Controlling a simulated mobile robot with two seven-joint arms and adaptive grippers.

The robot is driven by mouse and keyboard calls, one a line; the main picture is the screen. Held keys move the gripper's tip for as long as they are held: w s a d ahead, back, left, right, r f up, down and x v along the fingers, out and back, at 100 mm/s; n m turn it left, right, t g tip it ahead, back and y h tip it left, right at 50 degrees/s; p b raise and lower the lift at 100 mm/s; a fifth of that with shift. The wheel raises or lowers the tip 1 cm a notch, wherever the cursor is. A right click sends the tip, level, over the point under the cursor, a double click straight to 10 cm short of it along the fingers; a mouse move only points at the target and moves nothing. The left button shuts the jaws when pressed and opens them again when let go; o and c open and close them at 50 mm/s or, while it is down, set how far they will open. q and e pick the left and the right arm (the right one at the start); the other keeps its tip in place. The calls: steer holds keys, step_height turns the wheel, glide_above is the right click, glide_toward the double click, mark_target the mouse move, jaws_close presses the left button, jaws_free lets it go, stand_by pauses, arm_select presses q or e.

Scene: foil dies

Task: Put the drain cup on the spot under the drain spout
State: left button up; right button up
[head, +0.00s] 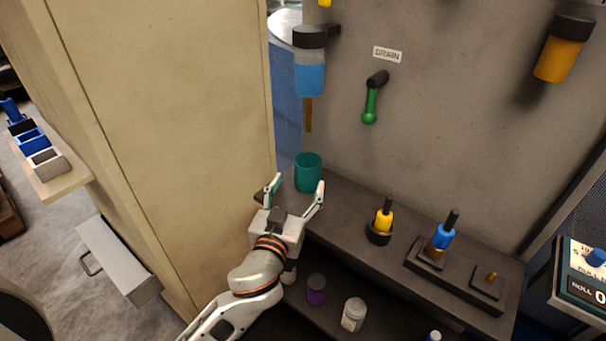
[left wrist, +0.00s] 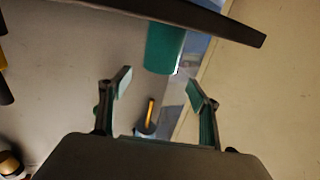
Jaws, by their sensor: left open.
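The teal cup (head: 308,172) stands upright at the left end of the dark shelf (head: 345,196). In the head view it shows below a thin brown spout (head: 308,115) under a jar of blue liquid (head: 310,72). My left gripper (head: 299,184) is open and empty, its fingers spread in front of the cup and pointing toward it. In the left wrist view, which is upside down, the cup (left wrist: 164,48) lies beyond the open gripper (left wrist: 158,84), apart from the fingers. No marked spot shows under the cup. My right gripper is not in view.
A yellow-handled tool (head: 383,218) and a blue-handled tool (head: 443,236) stand farther right on the shelf. A green lever (head: 371,104) hangs under the DRAIN label (head: 387,54). A purple jar (head: 316,289) and a white jar (head: 353,314) stand lower. A beige panel (head: 170,110) closes in the left side.

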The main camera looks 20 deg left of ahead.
arm_select(q)
steer(key=shift+s+d, duration=0.1)
steer(key=shift+s, duration=2.3)
steer(key=s+a+f+m+g+y, duration=0.2)
steer(key=s+a+f+m+g, duration=0.3)
steer(key=s+a+f, duration=0.55)
steer(key=s+a+f+m+g+y, duration=0.2)
steer(key=s+a+f+g, duration=0.55)
steer(key=s, duration=0.55)
steer(key=w+d+f+n+t+h+p, duration=0.1)
steer(key=d+f+t+h+p, duration=0.1)
steer(key=d, duration=0.6)
steer(key=w+d+f+n+t+h+p, duration=0.1)
steer(key=d+f+t+h+p, duration=0.1)
steer(key=d+f+h, duration=0.3)
steer(key=d+t, duration=0.1)
steer(key=d, duration=0.2)
steer(key=shift+w+d+f+h, duration=0.15)
steer(key=shift+d+f+h, duration=0.1)
steer(key=shift+f+h, duration=0.05)
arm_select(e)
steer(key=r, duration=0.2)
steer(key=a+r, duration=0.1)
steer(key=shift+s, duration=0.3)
